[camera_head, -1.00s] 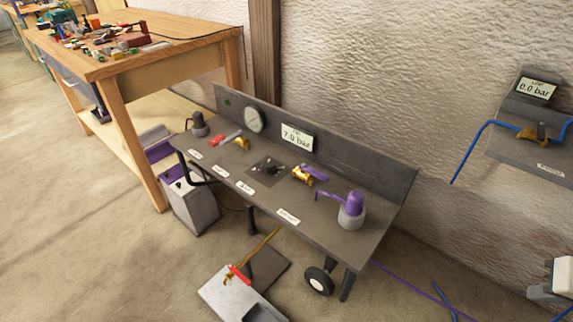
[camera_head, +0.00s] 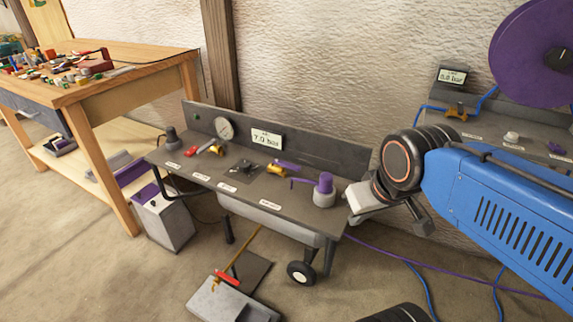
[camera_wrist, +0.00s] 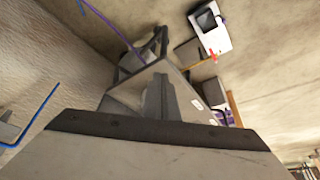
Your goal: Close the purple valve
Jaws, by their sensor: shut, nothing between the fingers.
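My gripper (camera_head: 360,206) is beyond the cart's right end, apart from the valve, and shut with nothing held. Its fingertips are hard to make out. In the wrist view the gripper's pale body fills the bottom; I cannot make out the valve there.
The cart (camera_head: 232,185) also bears a red-handled valve (camera_head: 212,149), a round gauge (camera_head: 224,128) and a display (camera_head: 267,139) reading 7.0 bar. A wooden workbench (camera_head: 130,85) stands left. A second panel with a display (camera_head: 453,76) is at right behind my arm.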

